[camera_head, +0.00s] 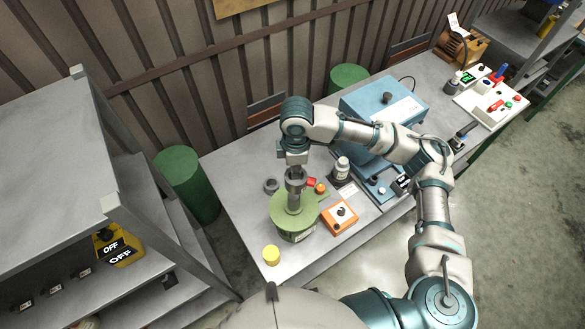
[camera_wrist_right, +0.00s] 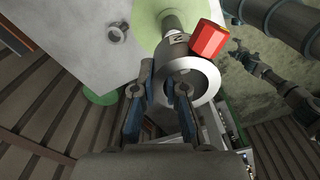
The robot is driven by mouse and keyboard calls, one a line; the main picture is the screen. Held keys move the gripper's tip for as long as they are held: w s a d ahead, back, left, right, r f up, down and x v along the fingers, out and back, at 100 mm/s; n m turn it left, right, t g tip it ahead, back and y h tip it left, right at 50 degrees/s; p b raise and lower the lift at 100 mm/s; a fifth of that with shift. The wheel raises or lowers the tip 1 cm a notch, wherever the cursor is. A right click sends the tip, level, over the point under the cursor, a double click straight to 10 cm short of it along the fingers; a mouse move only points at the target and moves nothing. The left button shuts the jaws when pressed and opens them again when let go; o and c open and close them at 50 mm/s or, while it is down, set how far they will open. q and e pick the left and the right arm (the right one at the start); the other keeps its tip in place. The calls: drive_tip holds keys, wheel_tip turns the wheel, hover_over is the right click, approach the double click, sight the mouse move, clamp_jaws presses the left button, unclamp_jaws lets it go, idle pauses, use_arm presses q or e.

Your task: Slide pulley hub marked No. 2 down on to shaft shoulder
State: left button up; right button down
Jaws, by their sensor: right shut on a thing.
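My right gripper (camera_head: 293,160) hangs above the green round base (camera_head: 280,213) in the head view. Its two fingers (camera_wrist_right: 160,88) are closed on the rim of a grey ring-shaped pulley hub (camera_head: 295,180). In the right wrist view the hub (camera_wrist_right: 203,78) shows a dark "2" on its side and its open bore. The grey upright shaft (camera_head: 293,203) stands on the base, directly below the hub; it also shows in the wrist view (camera_wrist_right: 172,22). I cannot tell how far the shaft enters the bore. The shoulder is not clearly visible.
A loose grey ring (camera_head: 271,186) lies left of the shaft. A yellow cap (camera_head: 271,254) is near the front edge.

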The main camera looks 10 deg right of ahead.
drive_tip(key=f, duration=0.2)
drive_tip(key=a+f+b, duration=0.1)
drive_tip(key=shift+w+f, duration=0.1)
drive_tip(key=shift+f, duration=0.3)
drive_tip(key=shift+a+f, duration=0.15)
drive_tip(key=shift+f, duration=0.5)
drive_tip(key=shift+d+f, duration=0.35)
drive_tip(key=shift+d, duration=0.35)
drive_tip(key=shift+a, duration=0.1)
